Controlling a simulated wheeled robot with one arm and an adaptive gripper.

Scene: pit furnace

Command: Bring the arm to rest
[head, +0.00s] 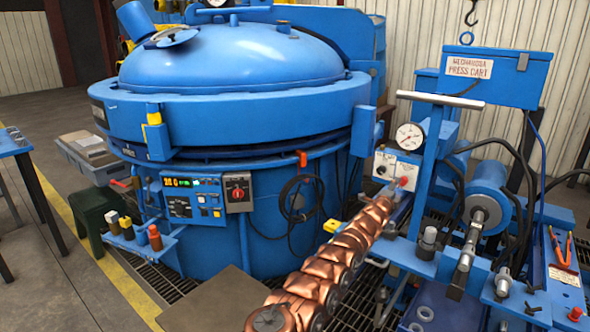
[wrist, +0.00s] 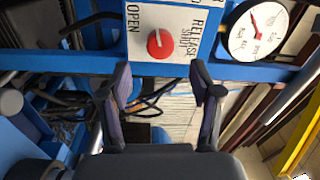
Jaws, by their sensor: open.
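My arm (head: 335,258), with copper-coloured links, reaches from the bottom of the head view up and right to the press cart. My gripper (wrist: 163,82) is open in the wrist view, its two dark fingers apart with nothing between them. Just beyond the fingertips is a white valve panel (wrist: 186,22) with a red round knob (wrist: 160,43) and the words OPEN, RELEASE and SHUT. The knob lies ahead of the gap and looks clear of the fingers. In the head view the panel (head: 396,165) shows beside the arm's far end, where the gripper is hard to make out.
The blue press cart (head: 480,75) has a pressure gauge (head: 409,136), a handle bar (head: 440,99) and a cylinder (head: 490,200) close to my arm. The blue pit furnace (head: 240,65) stands left of it, with a control box (head: 193,197). Open floor lies at lower left.

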